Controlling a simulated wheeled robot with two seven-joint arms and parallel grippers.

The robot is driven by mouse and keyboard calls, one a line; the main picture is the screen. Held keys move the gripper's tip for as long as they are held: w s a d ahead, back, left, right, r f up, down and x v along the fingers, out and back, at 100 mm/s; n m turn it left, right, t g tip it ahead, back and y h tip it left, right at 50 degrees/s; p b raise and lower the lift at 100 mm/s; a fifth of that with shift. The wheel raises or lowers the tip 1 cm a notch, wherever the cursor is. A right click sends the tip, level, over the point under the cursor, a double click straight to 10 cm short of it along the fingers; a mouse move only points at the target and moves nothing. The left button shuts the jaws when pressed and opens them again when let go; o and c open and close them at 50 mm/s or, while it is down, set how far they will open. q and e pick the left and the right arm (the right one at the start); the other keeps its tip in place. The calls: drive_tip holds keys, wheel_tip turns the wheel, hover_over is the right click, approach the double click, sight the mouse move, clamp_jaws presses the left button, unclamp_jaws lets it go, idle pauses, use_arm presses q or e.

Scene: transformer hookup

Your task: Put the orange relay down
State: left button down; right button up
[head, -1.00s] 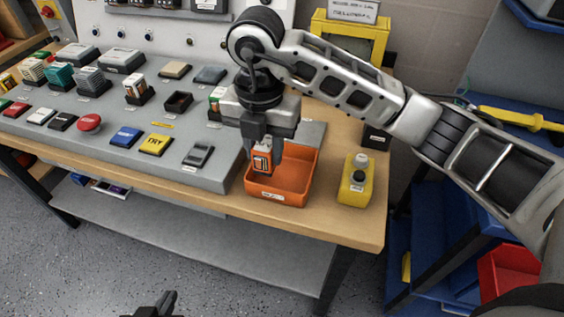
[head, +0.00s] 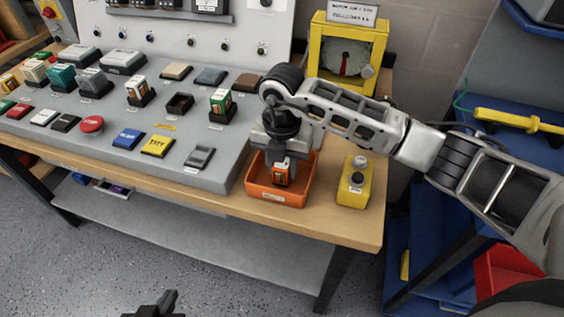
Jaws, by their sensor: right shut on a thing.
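The orange relay (head: 283,172), an orange and white block with a dark window, is low inside the orange tray (head: 276,194) near the right end of the table. My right gripper (head: 281,161) reaches down into the tray and is shut on the relay from above. Whether the relay's underside touches the tray floor is hidden by the front wall. My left gripper (head: 163,303) is at the bottom edge, away from the table; only its dark tip shows, and its opening cannot be made out.

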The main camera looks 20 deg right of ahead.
drive_tip(key=shift+f, duration=0.1)
drive_tip(key=o, duration=1.1)
wheel_tip(320, 180, up, 12)
drive_tip(key=shift+r+b, duration=0.15)
drive_tip(key=shift+b, duration=0.4)
